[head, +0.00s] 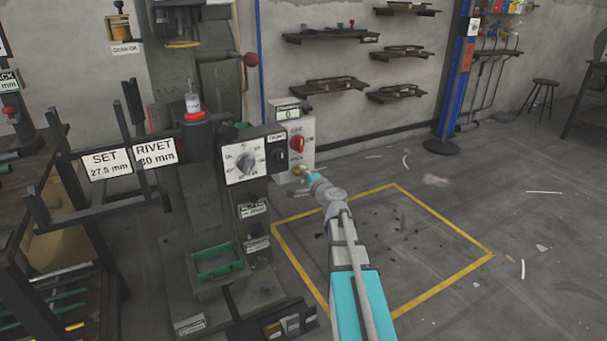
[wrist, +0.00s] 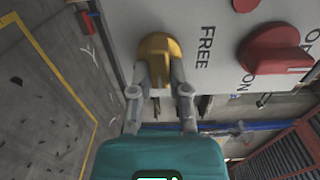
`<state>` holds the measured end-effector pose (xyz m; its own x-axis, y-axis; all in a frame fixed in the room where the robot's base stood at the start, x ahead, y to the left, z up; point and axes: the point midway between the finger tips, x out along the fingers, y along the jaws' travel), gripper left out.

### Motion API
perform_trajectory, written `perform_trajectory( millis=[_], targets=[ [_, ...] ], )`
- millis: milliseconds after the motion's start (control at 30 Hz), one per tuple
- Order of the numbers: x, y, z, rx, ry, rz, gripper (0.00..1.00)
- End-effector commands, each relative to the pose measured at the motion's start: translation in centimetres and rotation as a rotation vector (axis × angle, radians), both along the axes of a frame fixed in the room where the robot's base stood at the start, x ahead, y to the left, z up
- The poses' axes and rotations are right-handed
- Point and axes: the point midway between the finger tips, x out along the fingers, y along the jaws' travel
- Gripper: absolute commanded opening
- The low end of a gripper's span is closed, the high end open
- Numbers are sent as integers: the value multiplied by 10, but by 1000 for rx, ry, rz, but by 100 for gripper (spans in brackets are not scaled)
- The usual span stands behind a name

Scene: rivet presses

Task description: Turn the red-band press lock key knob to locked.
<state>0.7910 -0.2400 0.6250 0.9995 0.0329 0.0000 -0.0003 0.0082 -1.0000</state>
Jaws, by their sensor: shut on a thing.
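The press (head: 185,200) with a red band (head: 195,116) stands left of centre in the head view. A light switch panel (head: 308,132) on its right side carries a yellow lock key knob (head: 299,170) low down. In the wrist view the knob (wrist: 159,47) is a yellow disc with a tab, and the word FREE is printed beside it. My gripper (wrist: 159,78) is shut on the knob's tab, one finger on each side. In the head view my gripper (head: 306,175) reaches the panel's lower edge. No locked label is readable.
A red switch knob (wrist: 274,50) sits beside the lock knob on the same panel. A rack with SET (head: 107,164) and RIVET signs stands further left. The floor inside the yellow outline (head: 447,228) is mostly clear.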

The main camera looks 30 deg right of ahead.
Motion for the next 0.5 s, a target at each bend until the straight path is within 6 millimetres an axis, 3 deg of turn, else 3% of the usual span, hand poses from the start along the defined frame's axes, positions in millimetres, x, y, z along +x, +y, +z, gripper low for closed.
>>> perform_trajectory(
  millis=[367,400,500],
  targets=[
    [-1,-1,0,8,0,-2,0],
    [-1,-1,0,8,0,-2,25],
    [-1,-1,0,8,0,-1,43]
  ],
)
